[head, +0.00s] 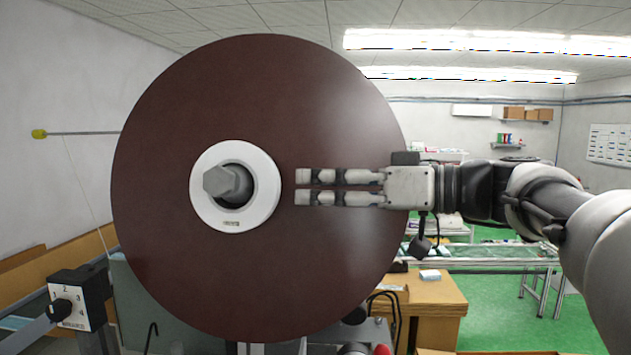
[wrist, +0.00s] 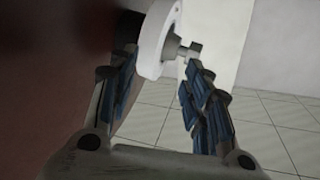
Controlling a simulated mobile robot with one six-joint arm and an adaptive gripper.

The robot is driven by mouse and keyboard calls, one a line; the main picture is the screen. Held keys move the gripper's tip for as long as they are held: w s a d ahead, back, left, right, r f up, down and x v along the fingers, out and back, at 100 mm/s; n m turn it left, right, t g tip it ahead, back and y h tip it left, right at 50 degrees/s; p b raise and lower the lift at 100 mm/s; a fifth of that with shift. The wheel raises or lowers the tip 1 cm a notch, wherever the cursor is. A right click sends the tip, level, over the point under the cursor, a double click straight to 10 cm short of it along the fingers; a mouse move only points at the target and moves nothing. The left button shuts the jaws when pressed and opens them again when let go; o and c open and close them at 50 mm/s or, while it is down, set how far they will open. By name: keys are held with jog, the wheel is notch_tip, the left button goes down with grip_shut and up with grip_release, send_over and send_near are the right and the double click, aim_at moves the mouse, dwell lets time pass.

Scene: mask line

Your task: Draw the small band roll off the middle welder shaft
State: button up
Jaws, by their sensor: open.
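A white ring-shaped roll (head: 209,205), apparently the small band roll, sits around a grey shaft end (head: 223,183) in front of a large dark red-brown disc (head: 200,110). A small label shows at the roll's lower edge. My gripper (head: 297,185) is open and empty, in front of the disc just right of the roll, its fingers pointing left at it. In the wrist view the roll (wrist: 155,40) and the shaft tip (wrist: 188,50) appear beyond the open fingertips (wrist: 162,60). No contact shows. What lies behind the disc is hidden.
The disc stands close along my gripper's far side. A dial switch box (head: 75,302) stands at lower left, a thin rod with a yellow tip (head: 39,134) at upper left. A wooden cabinet (head: 435,300) stands behind at lower right. Green floor lies beyond.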

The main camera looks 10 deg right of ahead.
aim_at(278, 188)
jog(key=x, duration=0.3)
jog(key=w+x, duration=0.1)
jog(key=x, duration=0.5)
jog(key=shift+w+d+f, duration=0.15)
jog(key=shift+d+f, duration=0.1)
jog(key=shift+d, duration=0.15)
jog(key=shift+w+a, duration=0.25)
jog(key=shift+a, duration=0.05)
jog(key=shift+r+b, duration=0.1)
jog(key=shift+b, duration=0.2)
jog(key=c, duration=0.5)
jog(key=o, duration=0.5)
jog(key=shift+r, duration=0.1)
jog(key=shift+c, duration=0.2)
jog(key=o, duration=0.5)
jog(key=shift+w+a, duration=0.15)
jog(key=shift+a, duration=0.1)
jog(key=shift+d, duration=0.1)
